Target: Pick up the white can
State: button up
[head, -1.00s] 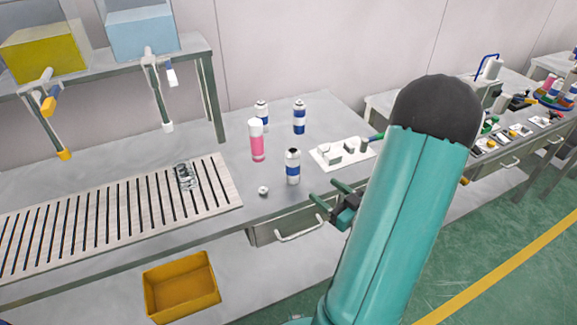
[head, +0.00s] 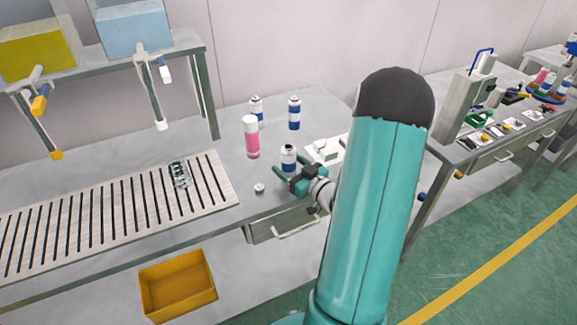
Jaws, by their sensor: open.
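A white can with a blue band and dark top (head: 288,155) stands upright near the front edge of the table. My gripper (head: 289,164) is at this can, open, with one green finger on its left side and the other on its right. The gripper hides the can's lower part, and I cannot tell whether the fingers touch it. Two similar white and blue cans stand further back, one at the left (head: 257,112) and one at the right (head: 294,113).
A pink bottle with a white cap (head: 252,138) stands just behind and left. A small white cap (head: 259,188) lies near the front edge. A white plate with fittings (head: 324,150) is close on the right. A slatted rack (head: 120,205) fills the left.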

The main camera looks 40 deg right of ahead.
jog(key=shift+w, duration=0.35)
jog(key=c, duration=1.1)
jog(key=shift+o, duration=0.2)
jog(key=shift+r, duration=0.1)
